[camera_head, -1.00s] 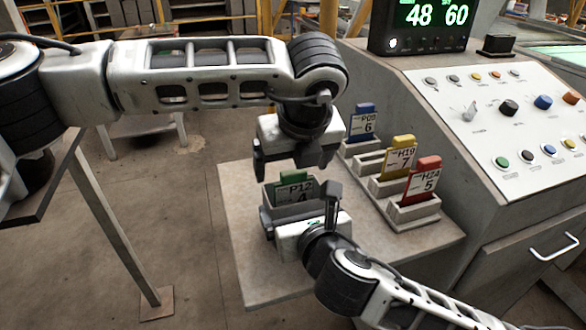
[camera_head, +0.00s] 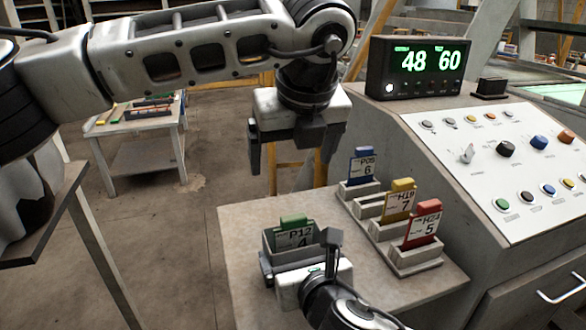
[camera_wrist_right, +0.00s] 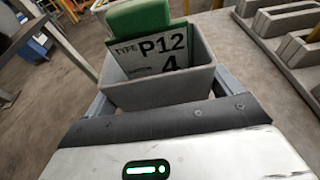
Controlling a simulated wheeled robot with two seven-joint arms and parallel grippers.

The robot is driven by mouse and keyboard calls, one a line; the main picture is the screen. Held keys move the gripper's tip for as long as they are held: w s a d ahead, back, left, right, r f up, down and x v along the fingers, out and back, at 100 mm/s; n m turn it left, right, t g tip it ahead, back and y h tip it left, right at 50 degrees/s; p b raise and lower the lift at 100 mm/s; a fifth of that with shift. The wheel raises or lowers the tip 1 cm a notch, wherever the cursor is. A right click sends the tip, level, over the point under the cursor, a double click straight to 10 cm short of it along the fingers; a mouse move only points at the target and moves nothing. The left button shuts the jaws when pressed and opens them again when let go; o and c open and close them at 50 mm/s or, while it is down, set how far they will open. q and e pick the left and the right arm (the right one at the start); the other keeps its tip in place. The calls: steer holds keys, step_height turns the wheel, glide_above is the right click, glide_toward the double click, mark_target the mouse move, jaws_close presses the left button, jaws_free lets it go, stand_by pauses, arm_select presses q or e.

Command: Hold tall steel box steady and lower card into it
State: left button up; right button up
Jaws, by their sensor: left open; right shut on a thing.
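The grey steel box (camera_head: 272,241) stands on the near left part of the tabletop. The card with a green top (camera_head: 293,222), marked P12 and 4, sits inside it, its upper part showing above the rim. In the right wrist view the card (camera_wrist_right: 155,52) leans a little within the box (camera_wrist_right: 165,90); its lower end is hidden. My right gripper (camera_head: 298,253) is shut on the box, with a finger at either side of it. My left gripper (camera_head: 291,152) is open and empty, well above the card and apart from it.
Blue (camera_head: 362,165), yellow (camera_head: 399,200) and red (camera_head: 423,228) cards stand in grey holders right of the box. A sloping control panel (camera_head: 500,165) and a display (camera_head: 430,65) lie beyond. The tabletop (camera_head: 240,225) is bare at the left.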

arm_select(q)
steer(key=shift+r, duration=0.3)
